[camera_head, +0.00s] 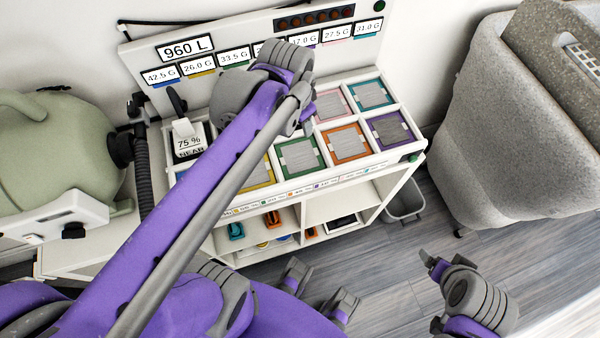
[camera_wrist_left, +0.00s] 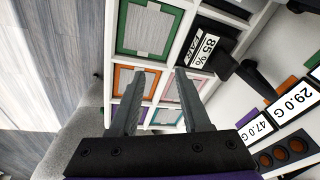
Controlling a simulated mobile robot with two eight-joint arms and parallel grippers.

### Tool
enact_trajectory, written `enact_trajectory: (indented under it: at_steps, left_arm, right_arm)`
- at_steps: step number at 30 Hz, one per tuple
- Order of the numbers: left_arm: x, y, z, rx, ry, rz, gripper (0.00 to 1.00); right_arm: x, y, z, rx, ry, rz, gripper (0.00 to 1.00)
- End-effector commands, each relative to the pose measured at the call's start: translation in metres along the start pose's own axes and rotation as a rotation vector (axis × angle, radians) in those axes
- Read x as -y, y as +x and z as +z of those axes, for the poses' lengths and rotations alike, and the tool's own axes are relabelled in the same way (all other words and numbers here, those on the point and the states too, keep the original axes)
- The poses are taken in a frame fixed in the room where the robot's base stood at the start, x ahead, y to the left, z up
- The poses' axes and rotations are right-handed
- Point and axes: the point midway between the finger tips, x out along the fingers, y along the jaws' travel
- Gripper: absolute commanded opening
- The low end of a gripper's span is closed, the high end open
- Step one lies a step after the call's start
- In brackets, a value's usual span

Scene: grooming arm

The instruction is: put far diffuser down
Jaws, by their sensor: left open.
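The far diffuser (camera_wrist_left: 206,50) shows in the left wrist view as a dark block with a white label reading 85 % and a word that looks like FAR. It sits in the cart's top among the framed compartments. My left gripper (camera_wrist_left: 160,85) is open and empty, its two fingers apart; the far diffuser is beyond the fingertips, not between them. In the head view my left arm hides the far diffuser and the fingers. My right gripper (camera_head: 437,265) is low at the right, over the floor; its jaw state is unclear.
The near diffuser (camera_head: 189,142), labelled 75 %, stands at the left of the white cart (camera_head: 330,180). A panel (camera_head: 185,50) with weight labels rises behind. A green tank (camera_head: 55,150) stands left, a grey chair (camera_head: 510,130) right. A bin (camera_head: 405,203) is beside the cart.

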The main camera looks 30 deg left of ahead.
Motion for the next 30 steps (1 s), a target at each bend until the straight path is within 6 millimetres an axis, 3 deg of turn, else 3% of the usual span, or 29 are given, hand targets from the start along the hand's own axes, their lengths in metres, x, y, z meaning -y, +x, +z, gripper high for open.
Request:
enact_trajectory:
  at_steps: [1, 3, 9, 21, 27, 30]
  left_arm:
    - [-0.023, 0.01, 0.017, -0.04, -0.047, -0.005, 0.47]
    - [-0.045, 0.022, 0.036, -0.09, -0.124, -0.009, 0.47]
    - [-0.083, 0.049, 0.073, -0.19, -0.273, 0.003, 0.47]
    - [-0.09, 0.055, 0.081, -0.214, -0.314, 0.01, 0.47]
    - [-0.084, 0.029, 0.069, -0.226, -0.313, 0.008, 0.47]
    - [-0.084, 0.029, 0.069, -0.226, -0.313, 0.008, 0.47]
  right_arm:
    - [0.0, 0.0, 0.0, 0.0, 0.0, 0.0, 0.87]
    - [0.0, 0.0, 0.0, 0.0, 0.0, 0.0, 0.87]
    - [0.0, 0.0, 0.0, 0.0, 0.0, 0.0, 0.87]
    - [0.0, -0.001, -0.001, 0.0, 0.0, 0.0, 0.87]
    - [0.0, -0.023, -0.019, -0.013, 0.0, 0.0, 0.87]
    - [0.0, -0.023, -0.019, -0.013, 0.0, 0.0, 0.87]
